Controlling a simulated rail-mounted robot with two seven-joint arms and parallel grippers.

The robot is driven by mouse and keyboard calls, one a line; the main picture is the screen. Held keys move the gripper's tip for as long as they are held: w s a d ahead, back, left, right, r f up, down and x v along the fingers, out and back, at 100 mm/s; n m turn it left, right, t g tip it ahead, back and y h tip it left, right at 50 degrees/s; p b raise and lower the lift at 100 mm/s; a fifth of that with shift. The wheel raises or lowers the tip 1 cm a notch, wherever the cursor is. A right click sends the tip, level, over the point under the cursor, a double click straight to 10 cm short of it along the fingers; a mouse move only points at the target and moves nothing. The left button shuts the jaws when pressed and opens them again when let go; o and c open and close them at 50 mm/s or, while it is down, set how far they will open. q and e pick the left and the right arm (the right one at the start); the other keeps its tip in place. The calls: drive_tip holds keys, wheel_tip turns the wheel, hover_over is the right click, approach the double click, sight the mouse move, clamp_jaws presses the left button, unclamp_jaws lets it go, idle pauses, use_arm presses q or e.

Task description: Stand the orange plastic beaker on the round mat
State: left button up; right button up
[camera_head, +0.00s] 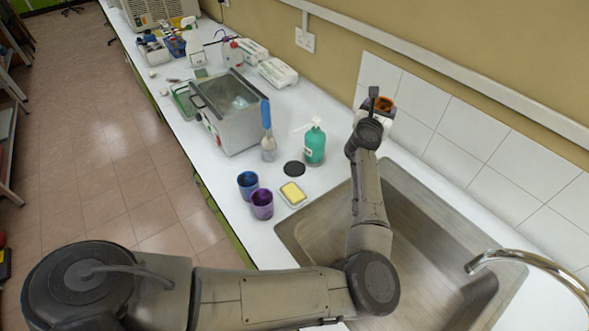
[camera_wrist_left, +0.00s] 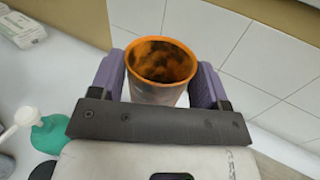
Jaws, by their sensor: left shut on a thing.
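The orange plastic beaker (camera_wrist_left: 161,62) is between the two purple finger pads of my left gripper (camera_wrist_left: 158,82), which is shut on it. Its open mouth faces up and its inside is stained dark. In the head view the beaker (camera_head: 385,103) shows partly behind my left gripper (camera_head: 376,112), near the tiled wall beyond the sink's far left corner. The black round mat (camera_head: 294,168) lies bare on the white counter, left of and nearer than the beaker. My right gripper is not in view.
A yellow sponge (camera_head: 292,193), a blue cup (camera_head: 248,184) and a purple cup (camera_head: 262,204) are nearer. A metal bath (camera_head: 231,112) lies farther left; the sink (camera_head: 430,230) is at right.

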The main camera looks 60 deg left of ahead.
use_arm(q)
drive_tip(key=shift+s+a+f+n+g+y, duration=0.15)
drive_tip(key=shift+f+n+g+y, duration=0.3)
drive_tip(key=shift+f+y, duration=0.15)
drive_tip(key=shift+s+a+f+n+g+y, duration=0.15)
drive_tip(key=shift+f+n+g+y, duration=0.2)
drive_tip(key=shift+f+n+y, duration=0.25)
drive_tip(key=shift+s+a+f+g+y, duration=0.1)
drive_tip(key=shift+s+f+g+y, duration=0.1)
drive_tip(key=shift+f+g+y, duration=0.1)
drive_tip(key=shift+s+a+f+n+g+y+p, duration=0.25)
drive_tip(key=shift+s+a+f+n+g+y, duration=0.65)
drive_tip(key=shift+s+a+f+n+g, duration=1.55)
drive_tip(key=shift+s+a+f+n+g+y+p, duration=0.2)
drive_tip(key=shift+s+a+f+n+g+y, duration=0.6)
drive_tip(key=shift+s+a+f+g, duration=1.8)
drive_tip(key=shift+s+a+f+n+g+y+p, duration=0.25)
drive_tip(key=shift+s+a+f+n+g+y, duration=1.05)
drive_tip(key=shift+s+f, duration=2.4)
drive_tip(key=shift+s+d+r+n+g+h, duration=0.2)
drive_tip(key=shift+d+n+g+h, duration=0.15)
drive_tip(key=shift+d, duration=0.1)
